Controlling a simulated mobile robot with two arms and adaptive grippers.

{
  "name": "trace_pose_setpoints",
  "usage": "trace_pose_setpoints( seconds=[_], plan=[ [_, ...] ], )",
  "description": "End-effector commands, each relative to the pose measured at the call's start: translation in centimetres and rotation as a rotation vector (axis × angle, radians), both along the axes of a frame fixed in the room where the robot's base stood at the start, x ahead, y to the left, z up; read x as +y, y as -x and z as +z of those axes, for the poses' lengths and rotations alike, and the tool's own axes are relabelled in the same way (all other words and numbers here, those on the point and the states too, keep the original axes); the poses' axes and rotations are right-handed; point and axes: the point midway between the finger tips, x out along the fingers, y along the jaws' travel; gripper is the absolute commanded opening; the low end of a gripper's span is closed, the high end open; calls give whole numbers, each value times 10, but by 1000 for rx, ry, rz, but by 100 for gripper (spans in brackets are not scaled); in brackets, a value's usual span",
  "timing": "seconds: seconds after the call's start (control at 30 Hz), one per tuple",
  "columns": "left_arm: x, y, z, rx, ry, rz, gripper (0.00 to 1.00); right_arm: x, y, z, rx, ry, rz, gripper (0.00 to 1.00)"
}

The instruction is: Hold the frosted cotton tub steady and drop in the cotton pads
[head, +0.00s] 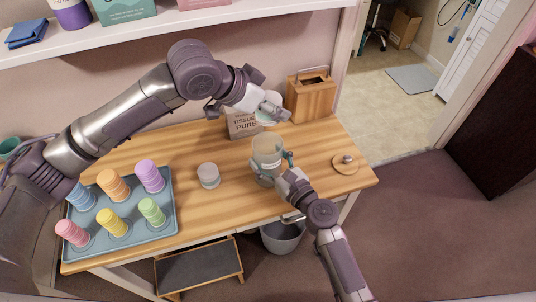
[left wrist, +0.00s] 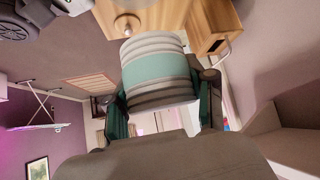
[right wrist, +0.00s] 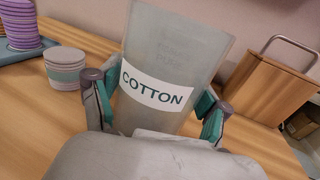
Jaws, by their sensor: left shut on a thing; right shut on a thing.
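The frosted tub (head: 266,149), labelled COTTON, stands upright near the middle of the table; its wall fills the middle of the right wrist view (right wrist: 180,50). My right gripper (head: 273,168) is shut around the tub, one finger on each side. My left gripper (head: 271,109) is shut on a banded stack of cotton pads (left wrist: 158,70), held in the air above and behind the tub. In the head view its fingers partly cover the stack. A second banded stack of pads (head: 208,175) stands on the table left of the tub; it also shows in the right wrist view (right wrist: 65,68).
A tray (head: 168,222) of several coloured stacks lies at the left. A tissue box (head: 240,124) and a handled wooden box (head: 311,98) stand behind the tub. A knobbed round lid (head: 345,163) lies at the right. A bin (head: 283,238) stands below the front edge.

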Motion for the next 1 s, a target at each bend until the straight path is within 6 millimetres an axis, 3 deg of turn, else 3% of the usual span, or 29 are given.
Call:
trace_pose_setpoints(
  seconds=[1.0],
  plan=[
    [0, 0, -69, 1, 0, 1, 31, 0, 0, 0, 1, 1, 0, 37]
  ],
)
